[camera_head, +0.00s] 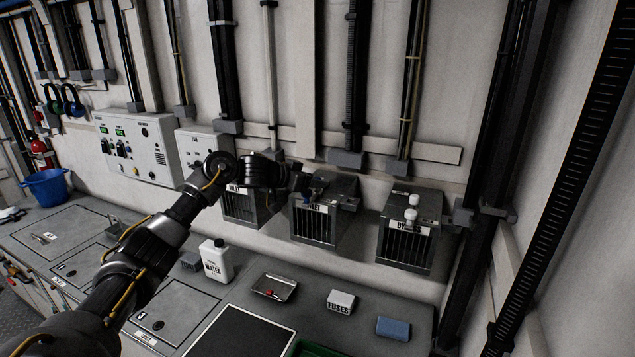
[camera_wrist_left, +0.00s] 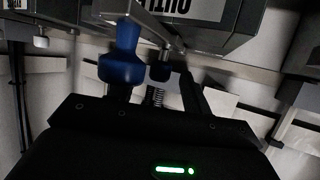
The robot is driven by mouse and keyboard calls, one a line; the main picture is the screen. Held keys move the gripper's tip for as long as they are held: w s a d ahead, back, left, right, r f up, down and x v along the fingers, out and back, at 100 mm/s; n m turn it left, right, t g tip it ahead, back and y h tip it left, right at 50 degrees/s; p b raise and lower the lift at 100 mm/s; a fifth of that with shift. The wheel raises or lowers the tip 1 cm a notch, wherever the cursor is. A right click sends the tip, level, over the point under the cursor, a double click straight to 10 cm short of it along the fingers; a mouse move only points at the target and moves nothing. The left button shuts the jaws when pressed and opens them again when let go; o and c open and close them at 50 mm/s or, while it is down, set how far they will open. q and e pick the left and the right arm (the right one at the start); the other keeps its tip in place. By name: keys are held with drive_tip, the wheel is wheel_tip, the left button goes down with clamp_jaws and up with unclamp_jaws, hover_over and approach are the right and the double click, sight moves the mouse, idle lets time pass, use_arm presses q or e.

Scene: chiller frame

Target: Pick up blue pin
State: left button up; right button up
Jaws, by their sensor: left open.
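The blue pin (camera_wrist_left: 122,62) shows large in the left wrist view, with a rounded top part and a wider collar. It is at the metal edge of the box labelled OUTLET (camera_wrist_left: 190,10). My left gripper (camera_head: 306,184) is open at the top of this box. In the wrist view the pin is in front of the left finger of the gripper (camera_wrist_left: 153,88); I cannot tell whether they touch.
The INLET box (camera_head: 242,208) is left, partly behind my arm. The BYPASS box (camera_head: 406,245) with white knobs is right. Below, the bench holds a WATER bottle (camera_head: 217,262), a metal tray (camera_head: 274,284), a FUSES box (camera_head: 341,302) and a blue block (camera_head: 393,327).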

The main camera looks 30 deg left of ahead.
use_arm(q)
drive_tip(key=shift+s, duration=0.1)
drive_tip(key=shift+r, duration=0.1)
drive_tip(key=shift+c, duration=0.8)
drive_tip(key=c, duration=0.9)
